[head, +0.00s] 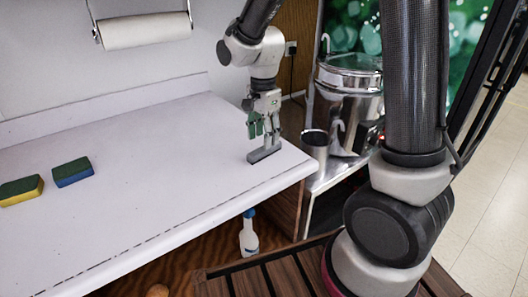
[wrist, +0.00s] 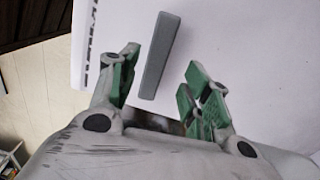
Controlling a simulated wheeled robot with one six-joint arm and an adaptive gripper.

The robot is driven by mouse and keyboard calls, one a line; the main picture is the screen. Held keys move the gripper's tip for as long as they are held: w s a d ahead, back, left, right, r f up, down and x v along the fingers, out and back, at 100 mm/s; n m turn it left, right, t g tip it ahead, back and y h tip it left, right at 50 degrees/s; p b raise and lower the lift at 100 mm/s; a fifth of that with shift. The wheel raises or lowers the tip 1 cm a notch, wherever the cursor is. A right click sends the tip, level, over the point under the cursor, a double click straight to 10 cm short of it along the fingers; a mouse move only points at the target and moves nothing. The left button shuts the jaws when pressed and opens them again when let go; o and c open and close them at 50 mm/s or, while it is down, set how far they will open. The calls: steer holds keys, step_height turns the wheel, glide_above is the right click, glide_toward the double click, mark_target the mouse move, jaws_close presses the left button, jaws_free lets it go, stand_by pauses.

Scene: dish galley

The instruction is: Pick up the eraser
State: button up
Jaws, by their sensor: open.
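The eraser looks to be the grey bar (head: 264,153) lying flat near the right end of the white counter. It also shows in the wrist view (wrist: 161,55), just beyond and between my fingertips. My gripper (head: 263,128) points down over the eraser in the head view. In the wrist view my gripper (wrist: 160,72) is open, with its green-padded fingers apart on either side of the bar's near end. Nothing is held. I cannot tell the exact height of the fingertips above the counter.
A yellow-and-green sponge (head: 21,190) and a blue-and-green sponge (head: 73,172) lie on the counter (head: 160,195) at left. A metal cup (head: 315,147) and a steel pot (head: 349,95) stand right of the counter's end. The counter middle is clear.

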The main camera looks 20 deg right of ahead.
steer(key=f, duration=0.4)
steer(key=shift+s+d+f, duration=0.1)
steer(key=shift+s, duration=0.15)
steer(key=c, duration=1)
step_height(320, 180, up, 10)
steer(key=o, duration=0.3)
steer(key=c, duration=0.3)
